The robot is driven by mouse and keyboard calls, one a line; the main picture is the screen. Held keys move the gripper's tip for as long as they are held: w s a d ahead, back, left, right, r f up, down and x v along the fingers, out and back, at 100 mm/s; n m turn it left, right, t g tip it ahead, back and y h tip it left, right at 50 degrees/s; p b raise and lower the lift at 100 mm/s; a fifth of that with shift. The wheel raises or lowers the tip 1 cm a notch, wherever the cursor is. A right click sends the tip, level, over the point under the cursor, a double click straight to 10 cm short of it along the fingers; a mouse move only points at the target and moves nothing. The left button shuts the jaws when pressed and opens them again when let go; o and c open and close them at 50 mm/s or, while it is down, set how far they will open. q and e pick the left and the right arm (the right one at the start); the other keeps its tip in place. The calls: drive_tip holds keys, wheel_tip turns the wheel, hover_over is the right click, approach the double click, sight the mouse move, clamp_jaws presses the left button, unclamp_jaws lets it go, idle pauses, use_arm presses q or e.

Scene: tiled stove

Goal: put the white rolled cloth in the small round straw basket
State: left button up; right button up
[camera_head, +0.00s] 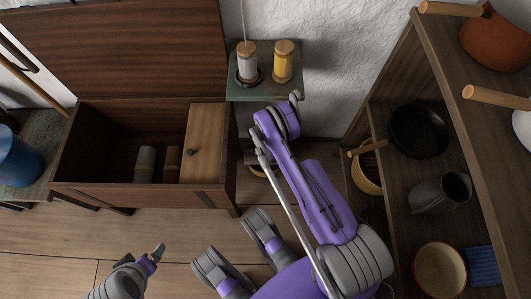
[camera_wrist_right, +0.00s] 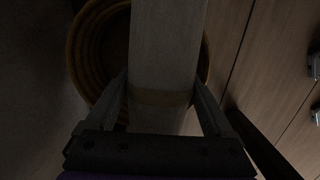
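In the right wrist view, the white rolled cloth (camera_wrist_right: 165,45) lies lengthwise between the fingers of my right gripper (camera_wrist_right: 162,88), which press on its two sides. A tan band runs around the cloth. The small round straw basket (camera_wrist_right: 88,50) is behind the cloth in that view, and the cloth covers much of its opening. I cannot tell how high the cloth is above it. In the head view, only a bit of the basket (camera_head: 258,173) shows beside my right arm, below the green stand. My left gripper (camera_head: 157,253) is low at the left, away from these; its finger gap is unclear.
An open wooden chest (camera_head: 120,187) holds a grey roll (camera_head: 145,163) and a brown roll (camera_head: 172,164). The green stand (camera_head: 280,89) carries two spools. Floor at lower left is clear.

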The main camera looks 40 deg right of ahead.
drive_tip(key=shift+o, duration=0.8)
drive_tip(key=shift+r, duration=0.1)
drive_tip(key=r+p, duration=0.1)
drive_tip(key=r, duration=0.3)
drive_tip(key=r+p, duration=0.1)
drive_tip(key=r, duration=0.3)
drive_tip(key=w+a+r+p, duration=0.1)
drive_tip(key=r, duration=0.3)
drive_tip(key=shift+r, duration=0.2)
